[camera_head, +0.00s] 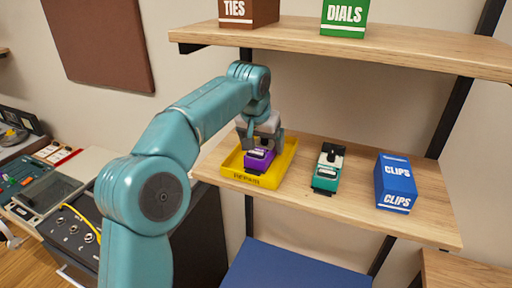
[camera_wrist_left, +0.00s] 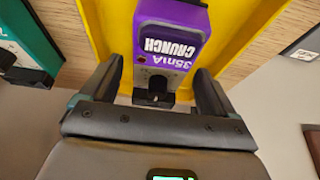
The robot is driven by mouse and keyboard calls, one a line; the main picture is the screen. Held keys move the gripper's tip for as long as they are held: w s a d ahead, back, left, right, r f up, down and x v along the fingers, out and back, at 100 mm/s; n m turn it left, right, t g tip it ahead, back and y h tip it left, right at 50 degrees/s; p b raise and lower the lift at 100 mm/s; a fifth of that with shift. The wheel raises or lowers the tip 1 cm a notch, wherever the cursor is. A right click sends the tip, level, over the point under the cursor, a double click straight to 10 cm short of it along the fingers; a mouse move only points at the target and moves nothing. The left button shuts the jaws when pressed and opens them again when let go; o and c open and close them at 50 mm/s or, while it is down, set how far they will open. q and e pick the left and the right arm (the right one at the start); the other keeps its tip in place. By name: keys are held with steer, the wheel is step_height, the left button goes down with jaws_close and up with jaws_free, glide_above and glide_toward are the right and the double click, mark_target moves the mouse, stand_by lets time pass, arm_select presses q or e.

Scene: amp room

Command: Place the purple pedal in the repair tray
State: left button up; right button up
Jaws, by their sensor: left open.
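The purple pedal (camera_head: 258,160) sits inside the yellow repair tray (camera_head: 279,174) on the middle shelf. In the left wrist view the purple pedal (camera_wrist_left: 171,42) shows white "CRUNCH" lettering, and the yellow tray (camera_wrist_left: 236,40) lies around it. My left gripper (camera_head: 262,135) is directly over the pedal. In the left wrist view the fingers of my left gripper (camera_wrist_left: 158,85) are open, one on each side of the pedal's near end, with gaps visible. My right gripper is not in view.
A teal pedal (camera_head: 328,168) and a blue CLIPS box (camera_head: 396,183) stand right of the tray on the shelf (camera_head: 352,198). An upper shelf (camera_head: 350,48) holds a TIES box (camera_head: 248,12) and a green DIALS box (camera_head: 344,15). A workbench with gear is at the left.

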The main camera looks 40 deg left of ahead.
mark_target(259, 151)
arm_select(q)
steer(key=v, duration=0.3)
steer(key=shift+r, duration=0.15)
steer(key=shift+s+d+f+b, duration=0.15)
steer(key=shift+s+f+b, duration=0.15)
steer(key=shift+s+b, duration=0.35)
steer(key=shift+s+d+f+b, duration=0.1)
steer(key=shift+s+f+b, duration=0.2)
steer(key=shift+s+b, duration=0.3)
steer(key=s+b, duration=0.1)
steer(key=s, duration=0.1)
steer(key=s+d+b, duration=0.1)
steer(key=s, duration=0.2)
steer(key=s+b, duration=0.1)
steer(key=s, duration=0.1)
steer(key=shift+s+d+r, duration=0.25)
steer(key=shift+d+r, duration=0.05)
steer(key=shift+d, duration=0.1)
steer(key=shift+s+d+r, duration=0.15)
steer(key=shift+s+d, duration=0.05)
steer(key=shift+s, duration=0.7)
